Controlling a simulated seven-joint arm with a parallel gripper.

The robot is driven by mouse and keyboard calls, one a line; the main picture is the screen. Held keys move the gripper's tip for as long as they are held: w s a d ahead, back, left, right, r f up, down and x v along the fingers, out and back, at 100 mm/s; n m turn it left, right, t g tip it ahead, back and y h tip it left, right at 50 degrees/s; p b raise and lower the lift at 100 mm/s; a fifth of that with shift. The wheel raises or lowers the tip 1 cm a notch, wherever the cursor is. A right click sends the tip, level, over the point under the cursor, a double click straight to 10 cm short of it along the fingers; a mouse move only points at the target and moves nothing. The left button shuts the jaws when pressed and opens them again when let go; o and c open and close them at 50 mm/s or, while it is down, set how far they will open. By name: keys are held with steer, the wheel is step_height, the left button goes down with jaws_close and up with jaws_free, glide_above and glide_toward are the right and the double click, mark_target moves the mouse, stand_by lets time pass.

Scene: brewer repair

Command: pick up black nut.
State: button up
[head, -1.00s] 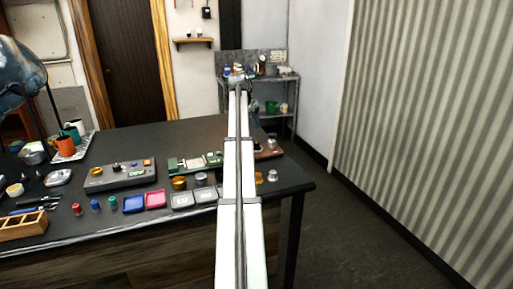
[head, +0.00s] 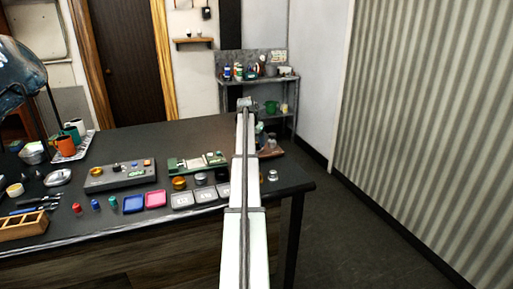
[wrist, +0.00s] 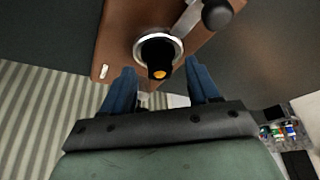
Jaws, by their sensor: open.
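In the wrist view a black rounded piece (wrist: 157,49) with an orange spot at its end sits inside a silver ring on a brown wooden board (wrist: 112,42). It may be the black nut, but I cannot tell for sure. My gripper (wrist: 160,68) is open, its two blue fingers apart, one on each side of the black piece in the picture. Nothing is seen held between them. In the head view the brown board (head: 272,152) shows at the table's right end, partly hidden by my arm. I cannot make out a nut there.
A metal lever with a black knob (wrist: 217,14) rises beside the ring. On the dark table (head: 160,137) stand a grey box (head: 120,175), a green device (head: 198,162), coloured trays and small parts. A small silver part (head: 272,175) lies near the right edge.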

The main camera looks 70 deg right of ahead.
steer(key=shift+f, duration=0.2)
jaws_close()
stand_by(0.5)
